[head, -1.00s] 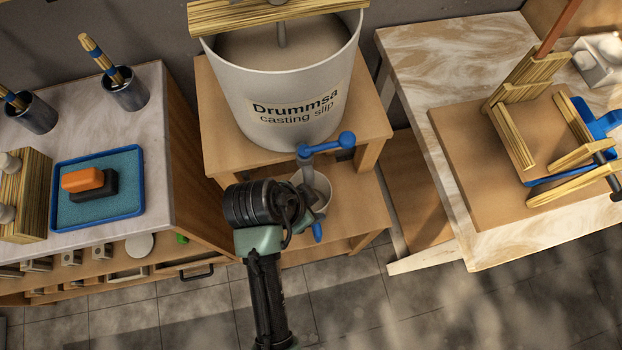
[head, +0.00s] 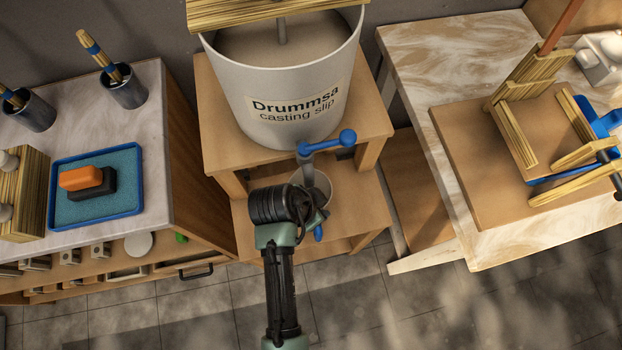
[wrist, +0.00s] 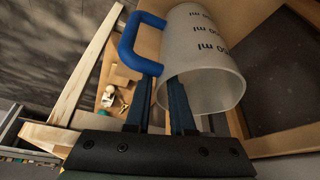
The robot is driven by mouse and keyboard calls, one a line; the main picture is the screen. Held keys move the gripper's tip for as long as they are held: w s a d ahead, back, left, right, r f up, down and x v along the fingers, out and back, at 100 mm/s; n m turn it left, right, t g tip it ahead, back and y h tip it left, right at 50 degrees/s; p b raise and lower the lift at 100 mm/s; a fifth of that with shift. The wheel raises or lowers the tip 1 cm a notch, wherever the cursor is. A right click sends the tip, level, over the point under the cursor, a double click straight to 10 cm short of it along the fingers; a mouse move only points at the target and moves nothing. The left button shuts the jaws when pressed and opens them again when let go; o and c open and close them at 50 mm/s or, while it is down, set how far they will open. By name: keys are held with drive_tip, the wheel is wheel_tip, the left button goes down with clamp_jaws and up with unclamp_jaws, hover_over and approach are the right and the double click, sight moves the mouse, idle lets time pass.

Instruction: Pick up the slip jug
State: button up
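The slip jug (wrist: 205,62) is a pale translucent beaker with dark ml marks and a blue handle (wrist: 128,45). In the wrist view it lies tilted across the upper middle, its mouth rim towards the lower right. In the head view the jug (head: 322,188) stands on the low wooden step under the drum's tap, partly hidden by my arm. My gripper (wrist: 160,90) has two dark blue fingers with a gap between them. They are close to the jug's wall and the handle's lower end. I cannot tell whether they touch. The head view hides the fingertips.
The white casting slip drum (head: 285,85) stands above, its blue-levered tap (head: 325,143) close over the jug. A marble-topped table (head: 470,60) with a clamped board is at right. A shelf unit with a blue tray (head: 135,185) is at left. Tiled floor is clear in front.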

clamp_jaws()
drive_tip(key=shift+s, duration=0.1)
idle(1.0)
